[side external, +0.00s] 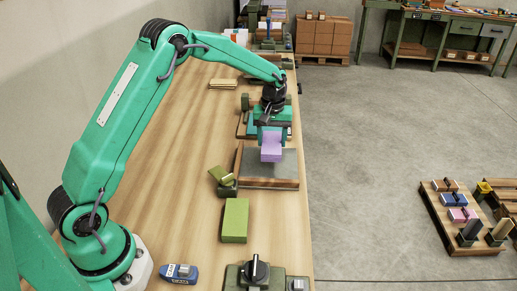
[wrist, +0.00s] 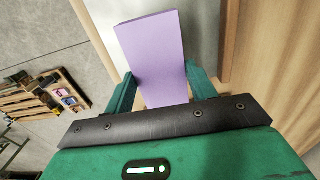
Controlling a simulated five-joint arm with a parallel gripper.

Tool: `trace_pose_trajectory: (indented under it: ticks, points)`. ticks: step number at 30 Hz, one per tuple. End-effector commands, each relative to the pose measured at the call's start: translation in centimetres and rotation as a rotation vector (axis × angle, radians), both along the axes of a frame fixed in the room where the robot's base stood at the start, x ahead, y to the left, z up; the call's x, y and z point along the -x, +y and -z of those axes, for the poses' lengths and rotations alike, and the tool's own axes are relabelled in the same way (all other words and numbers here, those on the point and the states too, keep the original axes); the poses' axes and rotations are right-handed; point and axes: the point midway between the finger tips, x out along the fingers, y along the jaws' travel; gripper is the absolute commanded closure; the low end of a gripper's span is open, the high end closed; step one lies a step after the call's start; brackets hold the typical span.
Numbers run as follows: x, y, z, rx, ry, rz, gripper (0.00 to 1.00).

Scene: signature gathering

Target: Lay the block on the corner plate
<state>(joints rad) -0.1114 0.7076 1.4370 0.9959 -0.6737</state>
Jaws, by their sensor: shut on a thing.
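My gripper (side external: 271,138) is shut on a purple block (side external: 271,154), which hangs below the jaws in the side view. In the wrist view the block (wrist: 155,50) sits between the two green fingers of my gripper (wrist: 163,85) and sticks out beyond them. The grey corner plate (side external: 288,170), with wooden edging on its left and near sides, lies on the bench. The block shows in front of the plate's far part; whether they touch, I cannot tell. In the wrist view part of a grey surface with a wooden strip shows behind the block.
A green block (side external: 235,220) lies on the bench nearer the camera, with a small green stand (side external: 222,180) left of the plate. A black-knobbed fixture (side external: 255,271) and a blue tool (side external: 180,273) are at the front. The bench's right edge drops to the floor.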

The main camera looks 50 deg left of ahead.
Motion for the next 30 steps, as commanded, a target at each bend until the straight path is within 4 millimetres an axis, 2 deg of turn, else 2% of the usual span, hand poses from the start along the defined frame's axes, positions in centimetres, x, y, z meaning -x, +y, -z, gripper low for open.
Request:
trace_pose_trajectory:
  ticks: [12, 26, 27, 30]
  points:
    - [0.1, 0.0, 3.8, 0.001, 0.002, 0.000, 0.70]
    - [0.0, 0.0, 4.2, 0.001, 0.001, 0.000, 0.70]
    - [0.0, 0.0, 4.2, 0.000, 0.001, 0.000, 0.38]
    - [0.0, 0.0, 4.2, 0.000, 0.001, 0.000, 0.22]
